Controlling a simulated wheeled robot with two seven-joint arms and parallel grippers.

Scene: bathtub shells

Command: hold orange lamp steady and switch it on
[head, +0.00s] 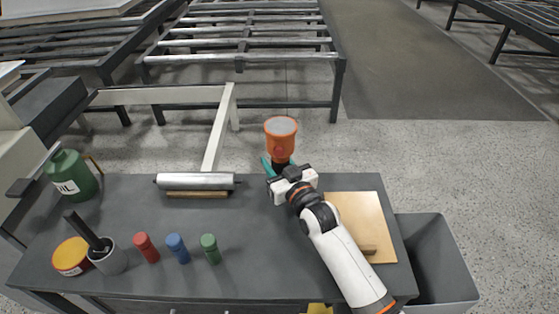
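The orange lamp (281,130) is upright at the far edge of the dark table, with its pale round face turned up. A darker red spot shows on the near side of its orange head. Its black lower part is mostly hidden behind my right gripper (278,167). One teal finger shows just left of that lower part. The other finger is hidden, so I cannot tell whether the gripper grips the lamp or only surrounds it. I cannot see whether the lamp touches the table. My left gripper is not in view.
On the table (240,270) are a roller (195,181), a green oil can (72,175), red (146,248), blue (178,249) and green (210,249) cylinders, a grey cup (110,262), a yellow-red tin (72,256) and a wooden board (360,215). A grey bin (440,255) stands right.

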